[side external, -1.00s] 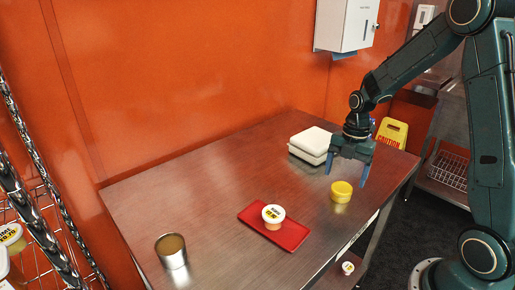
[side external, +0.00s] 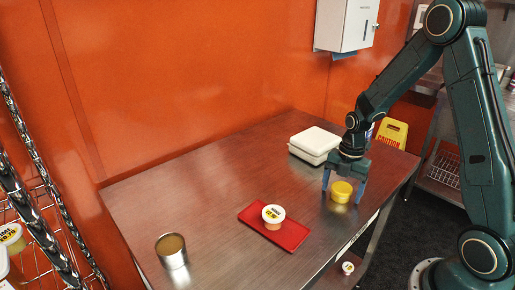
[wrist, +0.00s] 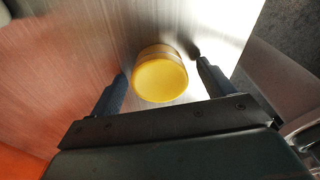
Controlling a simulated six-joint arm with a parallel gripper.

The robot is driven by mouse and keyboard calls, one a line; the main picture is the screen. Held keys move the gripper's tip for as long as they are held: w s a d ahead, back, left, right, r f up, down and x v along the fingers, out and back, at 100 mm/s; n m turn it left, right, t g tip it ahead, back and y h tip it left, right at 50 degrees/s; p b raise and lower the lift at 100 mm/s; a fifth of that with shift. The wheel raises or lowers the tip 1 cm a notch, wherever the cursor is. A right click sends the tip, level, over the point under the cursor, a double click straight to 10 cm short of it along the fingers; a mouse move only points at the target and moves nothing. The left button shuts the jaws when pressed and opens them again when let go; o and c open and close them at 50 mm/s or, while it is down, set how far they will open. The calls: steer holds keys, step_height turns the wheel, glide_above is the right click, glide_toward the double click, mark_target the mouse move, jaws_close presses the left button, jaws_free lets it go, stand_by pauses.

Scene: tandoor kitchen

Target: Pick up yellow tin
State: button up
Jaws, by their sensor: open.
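The yellow tin (side external: 341,190) is a short round tin standing on the metal table near its right edge. My gripper (side external: 342,192) is lowered over it, with one blue finger on each side of the tin. In the wrist view the yellow tin (wrist: 160,78) shows its lid between the two fingertips of my gripper (wrist: 160,68). The fingers are open, with a visible gap to the tin on both sides.
A red tray (side external: 290,235) holds a small labelled tub (side external: 273,214). An open metal can (side external: 172,252) stands at the table's front left. White stacked boxes (side external: 314,143) lie behind my gripper. The table (side external: 190,195) is clear in the middle left.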

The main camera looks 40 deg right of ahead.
mark_target(342, 187)
stand_by(0.3)
steer(key=c, duration=1.1)
steer(key=shift+r, duration=0.2)
step_height(342, 187, up, 20)
steer(key=shift+f, duration=0.15)
stand_by(0.3)
